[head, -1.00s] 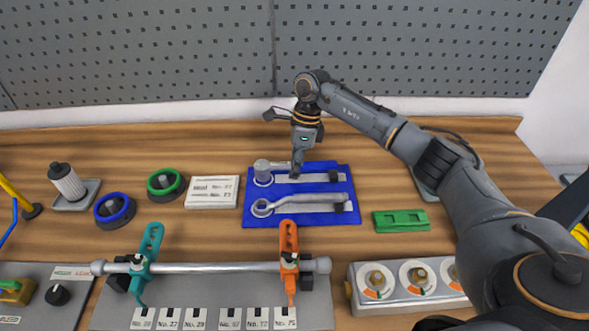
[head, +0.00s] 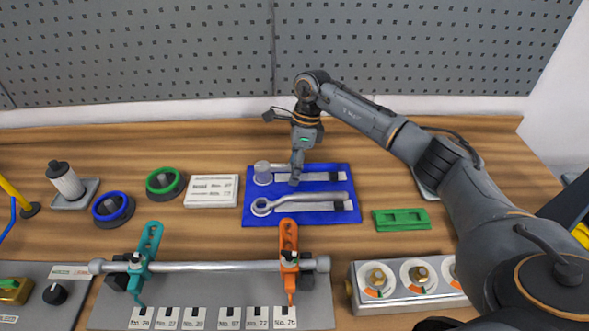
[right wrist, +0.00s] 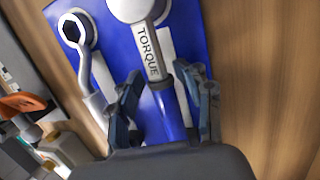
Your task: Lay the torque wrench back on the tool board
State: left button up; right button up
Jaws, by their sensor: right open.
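The torque wrench (right wrist: 147,50) lies on the blue tool board (head: 250,212), along the upper white strip. Its round head (head: 263,172) shows in the head view, and the word TORQUE is readable on its shaft in the right wrist view. In the head view, my right gripper (head: 295,180) is over the upper part of the board and hides part of the wrench. A ring spanner (head: 305,201) lies below it on the same board. My left gripper is out of view.
A white label block (head: 212,190) stands left of the board, a green block (head: 401,219) right of it. A silver bar (head: 210,267) with teal (head: 149,245) and orange (head: 288,235) levers runs in front. Bare wood lies behind the board.

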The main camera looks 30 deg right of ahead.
jog(key=shift+f, duration=0.1)
jog(key=v, duration=1.2)
